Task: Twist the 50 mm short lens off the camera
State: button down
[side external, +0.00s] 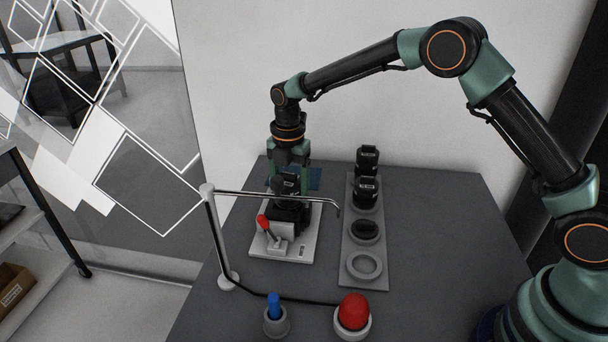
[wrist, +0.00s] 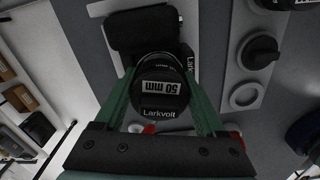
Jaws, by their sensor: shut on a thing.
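The 50 mm short lens (wrist: 162,88) is a black cylinder with a white "50 mm" label and the name Larkvolt. It stands upright over the black camera (wrist: 140,32), whose body also shows in the side view (side external: 287,216) on a white base plate (side external: 298,246). My gripper (side external: 289,176) points straight down and is shut on the lens, one green finger on each side in the wrist view. The lens looks in contact with the camera, but the joint between them is hidden.

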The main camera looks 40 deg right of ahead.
aim_at(289, 172)
jog(key=shift+n, duration=0.3)
jog(key=shift+n, duration=0.8)
jog(key=shift+r, duration=0.7)
jog(key=shift+r, duration=0.35)
jog(key=shift+r, duration=1.3)
